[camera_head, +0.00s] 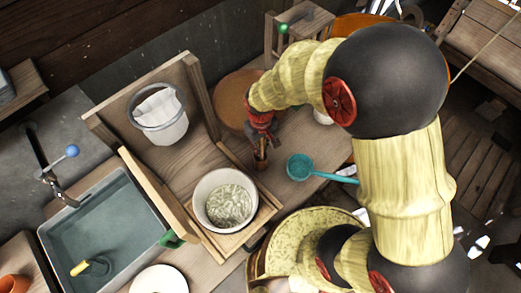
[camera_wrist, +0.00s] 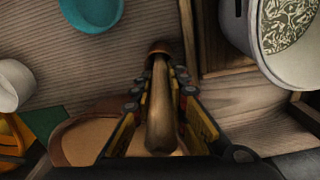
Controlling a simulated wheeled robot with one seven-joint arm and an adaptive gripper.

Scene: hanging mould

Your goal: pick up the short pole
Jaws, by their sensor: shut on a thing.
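The short pole (camera_wrist: 160,110) is a slim brown wooden rod with a wider, darker knob at its far end. In the wrist view it stands between my gripper's two yellow-and-black fingers (camera_wrist: 162,88), and my gripper is shut on it. In the head view my red and dark gripper (camera_head: 262,140) is over the wooden table, and a small brown part of the pole (camera_head: 261,160) shows below it. I cannot tell whether the pole's far end touches the table.
A teal ladle (camera_head: 299,167) lies right of my gripper. A white pot (camera_head: 203,184) with pale, patterned contents stands on a wooden frame at lower left. A grey sink (camera_head: 60,240) is far left.

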